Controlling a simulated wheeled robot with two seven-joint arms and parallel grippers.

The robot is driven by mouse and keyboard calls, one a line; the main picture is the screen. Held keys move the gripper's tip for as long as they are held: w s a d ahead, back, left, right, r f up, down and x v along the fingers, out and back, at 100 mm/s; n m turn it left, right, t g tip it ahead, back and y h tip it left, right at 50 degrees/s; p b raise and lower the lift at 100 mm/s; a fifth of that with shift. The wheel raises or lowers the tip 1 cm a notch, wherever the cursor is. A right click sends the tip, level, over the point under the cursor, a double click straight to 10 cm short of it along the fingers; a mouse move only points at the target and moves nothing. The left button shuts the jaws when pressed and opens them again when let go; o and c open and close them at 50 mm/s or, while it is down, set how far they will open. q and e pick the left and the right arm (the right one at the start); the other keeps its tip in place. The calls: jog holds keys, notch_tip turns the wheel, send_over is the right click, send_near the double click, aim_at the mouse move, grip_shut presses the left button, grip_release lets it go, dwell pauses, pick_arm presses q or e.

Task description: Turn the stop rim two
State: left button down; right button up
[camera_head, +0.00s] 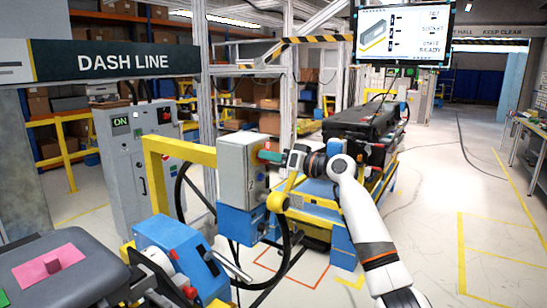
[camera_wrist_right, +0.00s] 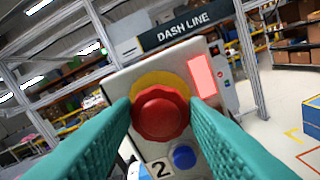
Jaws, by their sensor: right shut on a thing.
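The stop button with its red rim (camera_wrist_right: 160,112) sits on a yellow round plate (camera_wrist_right: 150,80) on a grey control box. The box (camera_head: 238,170), marked 2, stands on a blue base in the head view. In the right wrist view, the red rim lies between the teal fingers of my right gripper (camera_wrist_right: 163,115), which are shut on it from both sides. In the head view my right gripper (camera_head: 270,156) reaches the box's right face, and the button is hidden there. My left gripper is not in view.
A blue button (camera_wrist_right: 184,157) and a lit red panel (camera_wrist_right: 202,75) are on the same box face. A yellow frame (camera_head: 158,180) and a black cable (camera_head: 285,255) are close to the box. A grey cabinet (camera_head: 138,165) stands behind. Open floor lies at the right.

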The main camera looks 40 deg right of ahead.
dwell(0.4)
jog(key=o, duration=1)
jog(key=shift+b+v, duration=2.5)
jog(key=shift+v, duration=3.5)
